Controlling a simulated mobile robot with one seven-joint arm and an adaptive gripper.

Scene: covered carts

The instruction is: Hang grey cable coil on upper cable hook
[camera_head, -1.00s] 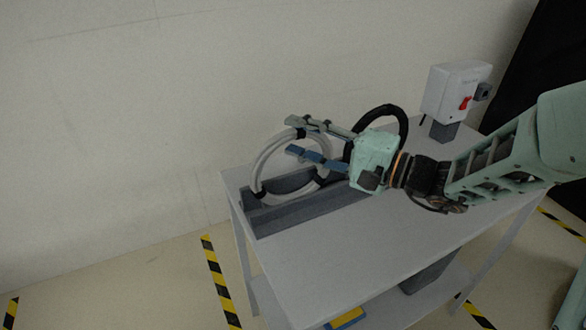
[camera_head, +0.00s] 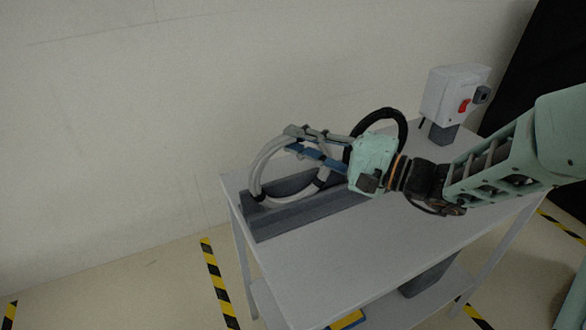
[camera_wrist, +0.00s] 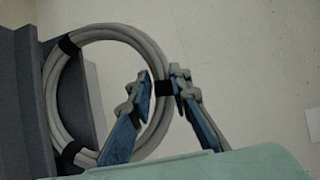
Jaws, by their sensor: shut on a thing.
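The grey cable coil (camera_head: 257,173) has black bands and stands upright in the grey rack (camera_head: 300,208) on the cart, at its left end. My gripper (camera_head: 297,138) is shut on the upper part of the coil. In the wrist view the coil (camera_wrist: 98,33) lies partly along the dark rack wall (camera_wrist: 72,105), and my fingers (camera_wrist: 160,85) close on its rim at a black band. I cannot make out a cable hook in either view.
A black coil (camera_head: 403,125) stands behind my gripper, close to it. A white box with a red switch (camera_head: 453,95) stands on a post at the back right. The cart top's front (camera_head: 340,255) is clear. A plain wall (camera_head: 150,100) lies behind.

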